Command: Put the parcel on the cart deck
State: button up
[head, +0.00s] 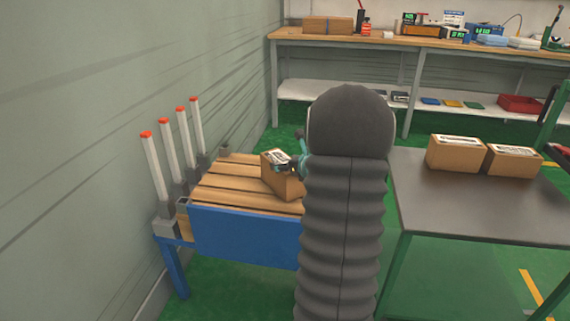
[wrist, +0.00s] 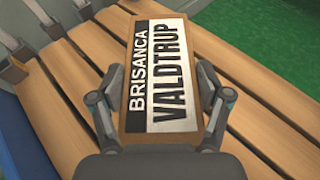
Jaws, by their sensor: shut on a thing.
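The parcel (head: 286,186) is a brown box on the slatted wooden deck of the cart (head: 229,183), near the deck's right part. In the wrist view the parcel (wrist: 166,85) has a black and white label reading BRISANCA VALDTRUP. My gripper (wrist: 162,103) is shut on it, with one finger on each long side. In the head view my gripper (head: 287,165) is at the parcel's top, partly hidden by my arm. The deck slats (wrist: 75,110) show on both sides of the parcel. I cannot tell whether its underside touches the slats.
Several white posts with orange tips (head: 155,160) stand along the cart's left side, near the wall. A blue panel (head: 245,236) forms its front. A dark table (head: 470,212) at right bears two other boxes (head: 455,153). A workbench (head: 400,43) stands behind. The deck's left part is clear.

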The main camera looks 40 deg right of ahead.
jog(key=shift+f, duration=0.1)
jog(key=o, duration=1.8)
